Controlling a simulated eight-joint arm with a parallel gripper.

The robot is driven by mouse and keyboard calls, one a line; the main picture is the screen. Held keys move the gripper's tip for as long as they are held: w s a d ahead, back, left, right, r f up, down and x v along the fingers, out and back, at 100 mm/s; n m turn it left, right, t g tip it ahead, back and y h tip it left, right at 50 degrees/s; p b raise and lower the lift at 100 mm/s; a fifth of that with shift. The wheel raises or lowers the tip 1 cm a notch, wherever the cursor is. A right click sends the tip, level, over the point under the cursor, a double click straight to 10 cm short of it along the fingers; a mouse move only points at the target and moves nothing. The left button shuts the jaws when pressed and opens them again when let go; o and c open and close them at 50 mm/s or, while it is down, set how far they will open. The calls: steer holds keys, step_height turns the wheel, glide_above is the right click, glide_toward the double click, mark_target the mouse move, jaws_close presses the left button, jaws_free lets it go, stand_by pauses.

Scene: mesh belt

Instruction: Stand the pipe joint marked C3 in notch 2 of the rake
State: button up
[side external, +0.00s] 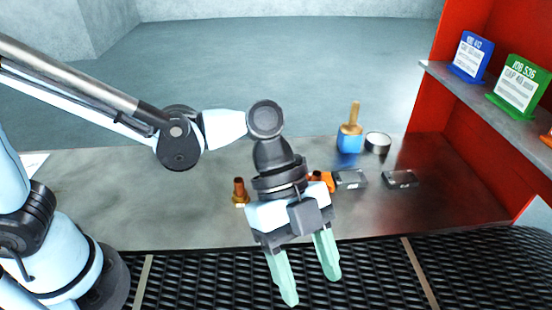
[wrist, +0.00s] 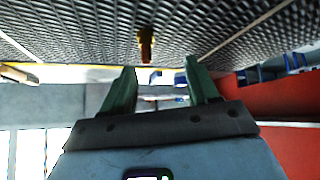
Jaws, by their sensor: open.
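My gripper (side external: 311,291) is open and empty, its two green fingers pointing down over the dark mesh belt (side external: 375,275). In the wrist view its fingers (wrist: 160,64) stand apart. A brass pipe joint (side external: 240,192) stands on the grey bench, left of my gripper. An orange piece (side external: 322,182) is partly hidden behind my wrist. A brass-brown piece (wrist: 146,45) appears against the mesh in the wrist view, beyond the fingertips. No C3 mark is readable on any piece. I cannot make out the rake or its notches for certain.
On the bench are two dark blocks (side external: 350,179) (side external: 399,179), a blue brush with a wooden handle (side external: 350,135) and a round tin (side external: 378,142). A red panel (side external: 420,115) and a shelf with blue (side external: 472,55) and green (side external: 518,88) signs stand right. The left bench is mostly clear.

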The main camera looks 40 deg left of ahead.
steer(key=s+d+f+m, duration=0.1)
steer(key=d, duration=0.1)
steer(key=s+d+f+m+g, duration=0.1)
steer(key=s+d+f, duration=0.1)
steer(key=s+d+f+m, duration=0.1)
steer(key=s+d+f, duration=0.1)
steer(key=shift+s+d+g, duration=0.1)
steer(key=shift+d+g, duration=0.25)
steer(key=shift+g, duration=0.05)
steer(key=shift+x, duration=2.95)
steer(key=shift+s+d+r, duration=0.1)
steer(key=shift+s+r, duration=0.1)
steer(key=shift+c, duration=0.4)
jaws_close()
